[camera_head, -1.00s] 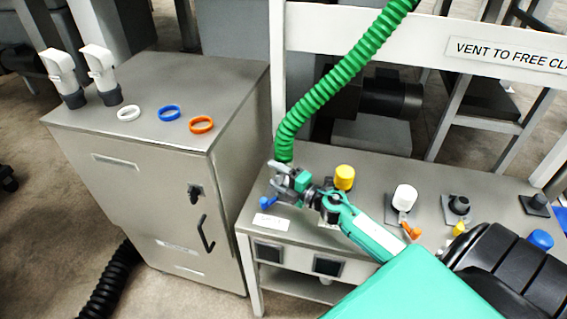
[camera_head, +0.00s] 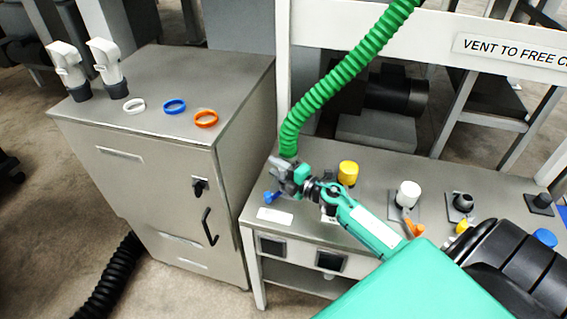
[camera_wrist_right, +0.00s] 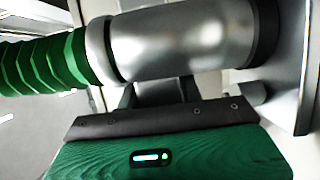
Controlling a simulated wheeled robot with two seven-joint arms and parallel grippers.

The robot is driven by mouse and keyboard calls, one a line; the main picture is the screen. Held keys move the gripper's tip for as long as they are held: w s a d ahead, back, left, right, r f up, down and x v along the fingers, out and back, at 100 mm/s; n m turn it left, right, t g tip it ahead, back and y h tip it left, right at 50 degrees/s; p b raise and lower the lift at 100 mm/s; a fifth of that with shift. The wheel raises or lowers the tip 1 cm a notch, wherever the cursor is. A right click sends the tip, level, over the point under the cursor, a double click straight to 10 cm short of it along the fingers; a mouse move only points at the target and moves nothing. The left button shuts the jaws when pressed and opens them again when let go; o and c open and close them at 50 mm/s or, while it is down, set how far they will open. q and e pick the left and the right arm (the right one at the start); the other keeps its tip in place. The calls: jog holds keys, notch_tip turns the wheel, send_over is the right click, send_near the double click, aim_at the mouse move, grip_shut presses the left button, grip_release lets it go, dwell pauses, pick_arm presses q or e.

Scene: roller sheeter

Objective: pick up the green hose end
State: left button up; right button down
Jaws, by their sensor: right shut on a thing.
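The green ribbed hose (camera_head: 345,75) hangs from the top of the head view down to the bench, and its lower end is at my right gripper (camera_head: 284,170). In the right wrist view the green hose (camera_wrist_right: 45,62) runs in from the left into a metal cuff (camera_wrist_right: 185,42) with a pale collar. My right gripper is shut on this hose end; its dark finger pad edge (camera_wrist_right: 160,118) lies across just below the cuff. The fingertips are largely hidden behind the cuff. My left gripper is not in view.
The bench (camera_head: 345,225) carries a yellow cap (camera_head: 348,172), a white cap (camera_head: 408,194) and dark fittings. A grey cabinet (camera_head: 160,170) at left holds white, blue and orange rings (camera_head: 206,118) and two white nozzles. A white sign beam (camera_head: 430,35) crosses behind.

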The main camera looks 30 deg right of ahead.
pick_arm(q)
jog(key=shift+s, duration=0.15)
pick_arm(e)
jog(key=shift+r, duration=0.1)
jog(key=shift+r, duration=0.45)
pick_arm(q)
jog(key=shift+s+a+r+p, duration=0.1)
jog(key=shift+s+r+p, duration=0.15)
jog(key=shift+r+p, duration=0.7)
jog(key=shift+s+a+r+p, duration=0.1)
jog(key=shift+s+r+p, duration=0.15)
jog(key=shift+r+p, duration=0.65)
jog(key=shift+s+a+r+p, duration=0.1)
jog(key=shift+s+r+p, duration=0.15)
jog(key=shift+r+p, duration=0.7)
pick_arm(e)
notch_tip(320, 180, up, 19)
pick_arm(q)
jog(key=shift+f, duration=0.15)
